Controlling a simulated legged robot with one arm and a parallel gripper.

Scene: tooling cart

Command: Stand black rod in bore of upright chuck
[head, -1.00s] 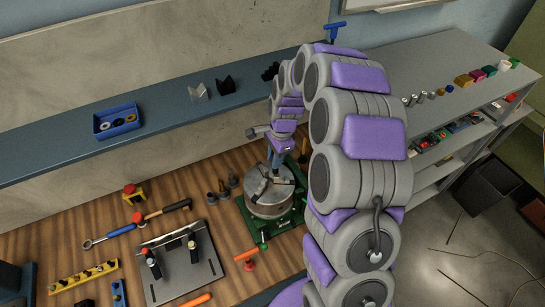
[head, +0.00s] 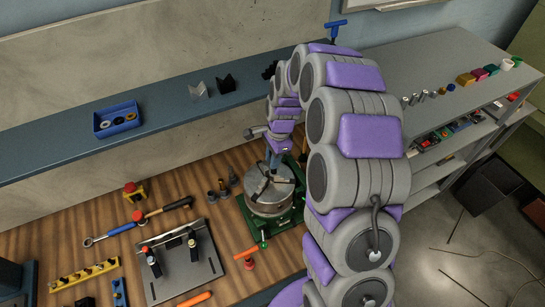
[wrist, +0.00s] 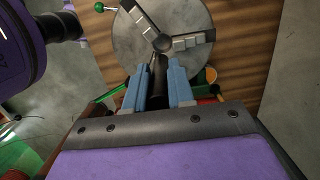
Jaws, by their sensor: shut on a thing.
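The upright chuck (head: 269,205) is a round steel body with its face up, on a green base on the wooden bench. In the wrist view its face (wrist: 130,40) shows stepped jaws around a central bore (wrist: 162,43). My gripper (wrist: 158,68) has blue fingers shut on the black rod (wrist: 158,72). The rod's far end points at the chuck's centre and appears close to the bore; I cannot tell whether it is over it, touching or inside. In the head view my gripper (head: 277,165) is at the chuck's back edge, and my arm hides part of the area.
Several small grey cylinders (head: 222,189) stand left of the chuck. A dark plate with clamps (head: 182,262) lies further left. A blue shelf (head: 170,120) runs behind.

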